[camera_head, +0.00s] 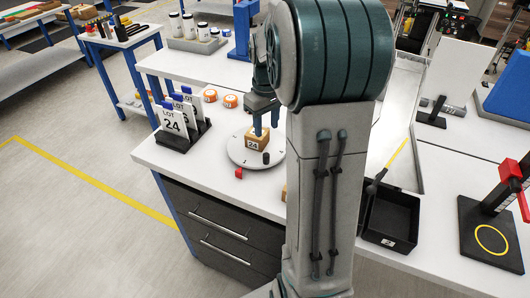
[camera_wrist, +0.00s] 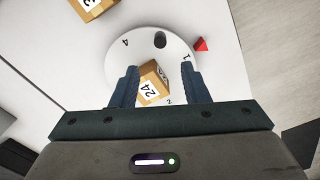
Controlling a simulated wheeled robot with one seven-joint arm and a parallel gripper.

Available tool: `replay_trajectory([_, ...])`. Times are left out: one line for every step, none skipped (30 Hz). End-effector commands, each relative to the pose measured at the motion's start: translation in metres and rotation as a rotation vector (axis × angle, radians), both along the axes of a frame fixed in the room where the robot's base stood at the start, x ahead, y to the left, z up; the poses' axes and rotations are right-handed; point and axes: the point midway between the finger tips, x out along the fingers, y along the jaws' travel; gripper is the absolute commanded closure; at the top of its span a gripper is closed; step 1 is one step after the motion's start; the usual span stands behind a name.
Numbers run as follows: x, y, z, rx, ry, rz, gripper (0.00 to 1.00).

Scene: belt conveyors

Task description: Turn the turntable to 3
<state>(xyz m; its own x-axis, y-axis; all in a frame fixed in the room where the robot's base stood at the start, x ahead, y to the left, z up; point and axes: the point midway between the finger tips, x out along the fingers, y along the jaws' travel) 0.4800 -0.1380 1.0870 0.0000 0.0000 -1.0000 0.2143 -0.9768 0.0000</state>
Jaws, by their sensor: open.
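The turntable (camera_head: 237,154) is a white disc on the bench; it also shows in the wrist view (camera_wrist: 130,58). In the wrist view I read 4, 1 and 2 on its rim. The red pointer (camera_wrist: 201,45) lies beside the rim close to the 1; it also shows in the head view (camera_head: 238,173). A dark upright knob (camera_wrist: 160,40) stands on the disc. A cardboard box labelled 24 (camera_wrist: 151,84) sits on the disc. My gripper (camera_wrist: 160,68) is open above the disc, its fingers on either side of the box; I cannot tell whether they touch it.
Another cardboard box (camera_wrist: 92,7) lies off the disc. Card holders marked LOT 24 (camera_head: 174,124) and orange tape rolls (camera_head: 230,100) are nearby on the bench. A black bin (camera_head: 391,217) is right of my arm.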

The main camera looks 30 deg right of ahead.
Motion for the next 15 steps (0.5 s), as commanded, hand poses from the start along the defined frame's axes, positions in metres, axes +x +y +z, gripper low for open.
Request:
replay_trajectory([-0.001, 0.0, -0.01, 0.002, 0.006, 0.0, 0.59])
replay_trajectory([-0.001, 0.001, -0.015, 0.002, 0.006, 0.0, 0.59])
replay_trajectory([-0.001, 0.0, -0.024, 0.002, 0.006, -0.001, 0.59])
replay_trajectory([-0.001, 0.001, -0.03, 0.003, 0.007, -0.001, 0.59])
replay_trajectory([-0.002, 0.001, -0.037, 0.002, 0.007, -0.001, 0.59])
replay_trajectory([-0.002, 0.001, -0.046, 0.003, 0.007, -0.001, 0.59])
replay_trajectory([-0.002, 0.001, -0.052, 0.003, 0.007, -0.001, 0.59])
replay_trajectory([-0.001, 0.001, -0.059, 0.002, 0.006, -0.001, 0.59])
replay_trajectory([-0.002, 0.001, -0.067, 0.002, 0.006, -0.001, 0.59])
replay_trajectory([-0.002, 0.001, -0.073, 0.003, 0.007, -0.001, 0.59])
replay_trajectory([-0.001, 0.001, -0.079, 0.002, 0.006, -0.001, 0.59])
replay_trajectory([-0.001, 0.001, -0.086, 0.002, 0.005, -0.001, 0.59])
replay_trajectory([-0.002, 0.001, -0.092, 0.002, 0.005, -0.001, 0.59])
replay_trajectory([-0.002, 0.001, -0.096, 0.002, 0.005, -0.001, 0.59])
replay_trajectory([-0.001, 0.001, -0.102, 0.001, 0.003, -0.001, 0.59])
